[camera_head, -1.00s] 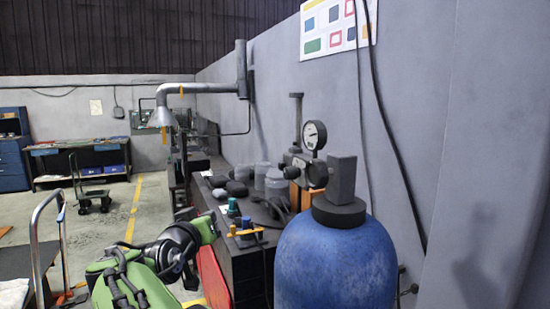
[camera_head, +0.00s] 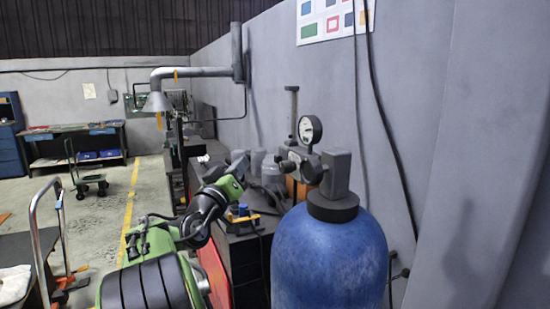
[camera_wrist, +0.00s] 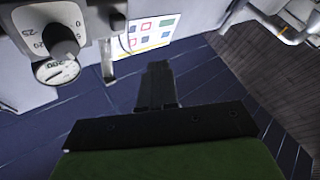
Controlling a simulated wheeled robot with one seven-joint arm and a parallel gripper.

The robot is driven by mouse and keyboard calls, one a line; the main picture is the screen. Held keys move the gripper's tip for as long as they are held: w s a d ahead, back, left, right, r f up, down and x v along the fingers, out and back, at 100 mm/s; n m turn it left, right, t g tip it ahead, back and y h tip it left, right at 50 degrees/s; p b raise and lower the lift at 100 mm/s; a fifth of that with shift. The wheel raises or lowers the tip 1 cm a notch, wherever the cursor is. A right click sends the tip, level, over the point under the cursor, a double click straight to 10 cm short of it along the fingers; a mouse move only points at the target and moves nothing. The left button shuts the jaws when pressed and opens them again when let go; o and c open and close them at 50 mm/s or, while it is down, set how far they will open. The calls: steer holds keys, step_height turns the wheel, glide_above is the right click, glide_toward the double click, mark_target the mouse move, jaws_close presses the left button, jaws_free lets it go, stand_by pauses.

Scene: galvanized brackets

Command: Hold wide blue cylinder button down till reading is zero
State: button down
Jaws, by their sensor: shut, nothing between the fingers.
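A large blue gas cylinder (camera_head: 330,260) stands upright at the right front in the head view, with a black collar and a grey block on top. A small blue cap (camera_head: 242,210) shows on a yellow device on the bench; I cannot tell its exact form. A round white dial gauge (camera_head: 310,130) stands above the bench. In the wrist view, a dial (camera_wrist: 57,71) is partly hidden by a dark knob (camera_wrist: 62,43); its reading is unclear. My gripper (camera_head: 242,163) is shut and empty, raised over the bench left of the gauge. Its fingers (camera_wrist: 157,75) touch nothing visible.
The dark bench (camera_head: 245,250) runs along the grey wall, with grey containers (camera_head: 257,160) and an orange block (camera_head: 296,188) on it. A black cable hangs down the wall. A hand trolley (camera_head: 45,225) stands at the left.

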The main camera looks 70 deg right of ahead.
steer(key=shift+s+d+p, duration=0.4)
steer(key=shift+s+d, duration=1.45)
steer(key=shift+s, duration=0.05)
steer(key=shift+d, duration=0.1)
stand_by(0.5)
steer(key=shift+s+d, duration=0.2)
steer(key=shift+s, duration=0.1)
steer(key=shift+s+d, duration=0.35)
stand_by(2.0)
steer(key=shift+w, duration=0.1)
steer(key=shift+w+a+b, duration=0.55)
steer(key=shift+a+b, duration=0.1)
steer(key=shift+b, duration=0.05)
steer(key=shift+w+a+b, duration=0.95)
steer(key=shift+w+a, duration=0.85)
